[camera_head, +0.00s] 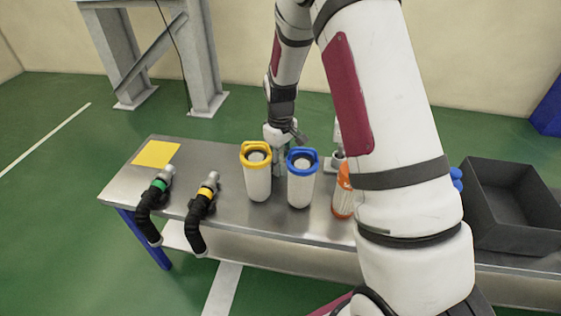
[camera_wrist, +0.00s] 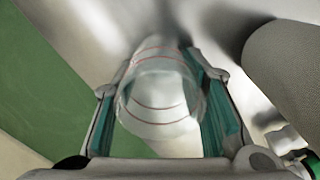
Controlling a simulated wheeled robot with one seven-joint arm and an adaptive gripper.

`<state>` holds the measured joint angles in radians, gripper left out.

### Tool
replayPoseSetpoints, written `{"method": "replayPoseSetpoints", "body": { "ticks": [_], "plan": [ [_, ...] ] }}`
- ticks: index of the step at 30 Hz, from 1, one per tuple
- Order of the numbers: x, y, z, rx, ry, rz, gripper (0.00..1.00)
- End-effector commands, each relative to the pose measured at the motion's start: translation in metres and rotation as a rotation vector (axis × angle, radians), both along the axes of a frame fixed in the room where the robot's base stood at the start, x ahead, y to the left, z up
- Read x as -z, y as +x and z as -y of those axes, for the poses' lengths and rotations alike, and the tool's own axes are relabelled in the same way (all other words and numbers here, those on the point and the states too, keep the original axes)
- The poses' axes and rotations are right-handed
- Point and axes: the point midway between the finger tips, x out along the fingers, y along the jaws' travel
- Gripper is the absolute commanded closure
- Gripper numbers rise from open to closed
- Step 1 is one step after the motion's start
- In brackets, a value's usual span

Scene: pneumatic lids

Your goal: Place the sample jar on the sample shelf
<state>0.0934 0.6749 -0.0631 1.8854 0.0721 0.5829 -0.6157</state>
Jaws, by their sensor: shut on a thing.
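My gripper (camera_head: 280,154) is low over the metal table, behind the yellow-topped and blue-topped canisters, which partly hide its fingers. In the wrist view its teal-padded fingers (camera_wrist: 163,76) are shut on a clear jar with thin red rings (camera_wrist: 160,98), one finger on each side. The jar is over or on the bare metal; I cannot tell whether it touches. In the head view the jar is not clearly visible. I cannot identify the sample shelf for certain in either view.
The yellow-topped canister (camera_head: 257,178) and blue-topped canister (camera_head: 300,185) stand close in front of my gripper. Green-banded (camera_head: 152,205) and yellow-banded (camera_head: 203,210) hose fittings lie left. An orange-topped container (camera_head: 342,192) and a dark bin (camera_head: 510,235) are right. A yellow square (camera_head: 156,153) marks the left corner.

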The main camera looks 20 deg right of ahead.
Motion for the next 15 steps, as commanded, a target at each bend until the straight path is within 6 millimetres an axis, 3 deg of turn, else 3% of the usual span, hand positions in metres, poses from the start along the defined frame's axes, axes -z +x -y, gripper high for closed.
{"method": "replayPoseSetpoints", "body": {
  "ticks": [3, 4, 6, 15],
  "plan": [
    [0.0037, -0.0001, 0.0002, 0.0, 0.0, -0.001, 0.89],
    [0.0035, -0.0001, 0.0002, 0.0, 0.0, -0.001, 0.57],
    [0.0031, -0.0001, 0.0002, 0.0, 0.0, -0.001, 0.42],
    [0.0024, -0.0001, 0.0, 0.0, 0.0, 0.0, 0.42]
  ]
}}
